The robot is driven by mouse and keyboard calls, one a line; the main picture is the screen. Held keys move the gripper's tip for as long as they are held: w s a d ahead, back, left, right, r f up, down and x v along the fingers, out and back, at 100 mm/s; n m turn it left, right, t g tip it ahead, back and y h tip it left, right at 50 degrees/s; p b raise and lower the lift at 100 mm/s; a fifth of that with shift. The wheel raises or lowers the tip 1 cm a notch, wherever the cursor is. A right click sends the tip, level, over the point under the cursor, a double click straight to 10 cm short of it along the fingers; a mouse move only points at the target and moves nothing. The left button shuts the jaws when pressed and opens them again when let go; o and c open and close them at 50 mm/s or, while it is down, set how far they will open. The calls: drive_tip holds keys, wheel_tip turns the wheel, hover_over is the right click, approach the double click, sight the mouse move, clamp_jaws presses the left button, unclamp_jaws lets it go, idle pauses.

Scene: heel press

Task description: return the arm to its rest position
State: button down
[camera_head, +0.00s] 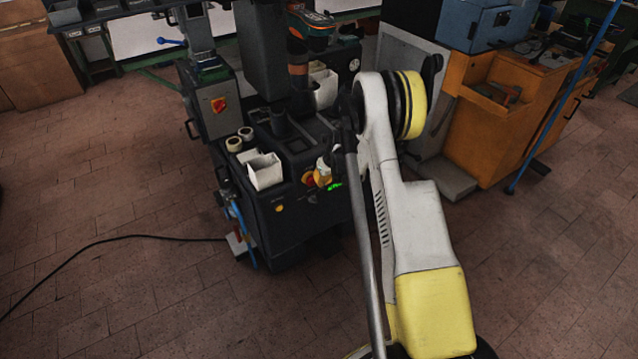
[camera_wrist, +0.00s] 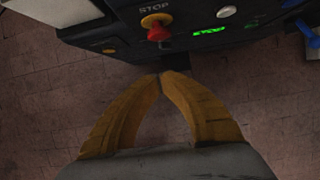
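My arm, white and yellow, reaches from the bottom right of the head view up towards the heel press. The press is a dark machine (camera_head: 262,215) in the middle of the head view. In the wrist view, my gripper (camera_wrist: 162,76) shows two orange-yellow fingers meeting at their tips, with nothing visible between them. The fingertips point at the lower edge of the dark press front (camera_wrist: 125,40), below a red-and-yellow stop button (camera_wrist: 158,32). I cannot tell whether they touch it. In the head view the gripper is not clearly visible behind my arm.
A white open box (camera_head: 265,172) stands on the press's front ledge. A dark-and-orange item (camera_head: 310,25) sits high on the press. An orange workbench (camera_head: 490,130) and a blue pole (camera_head: 560,110) stand at right. A black cable (camera_head: 100,242) crosses the otherwise clear left floor.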

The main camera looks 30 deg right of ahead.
drive_tip(key=shift+v, duration=0.8)
drive_tip(key=s+a+r+n, duration=0.3)
drive_tip(key=a+r+n, duration=0.15)
drive_tip(key=r, duration=0.45)
drive_tip(key=s+a+r+n+t, duration=0.1)
drive_tip(key=s+a+r+n, duration=0.25)
drive_tip(key=r+n, duration=0.4)
drive_tip(key=s+a+r+n, duration=0.3)
drive_tip(key=a+r+n, duration=0.15)
drive_tip(key=r, duration=0.65)
drive_tip(key=s+a+r+n, duration=0.1)
drive_tip(key=s+a+n, duration=0.2)
drive_tip(key=s+n, duration=0.3)
drive_tip(key=s+a+r+n+t, duration=0.1)
drive_tip(key=s+a+n, duration=0.3)
drive_tip(key=s, duration=0.5)
drive_tip(key=s+a+r+n, duration=0.3)
drive_tip(key=s+a+n, duration=0.1)
drive_tip(key=s+n, duration=0.4)
drive_tip(key=shift+s+r+n+t, duration=0.2)
drive_tip(key=shift+n+t, duration=0.2)
drive_tip(key=shift+n, duration=0.15)
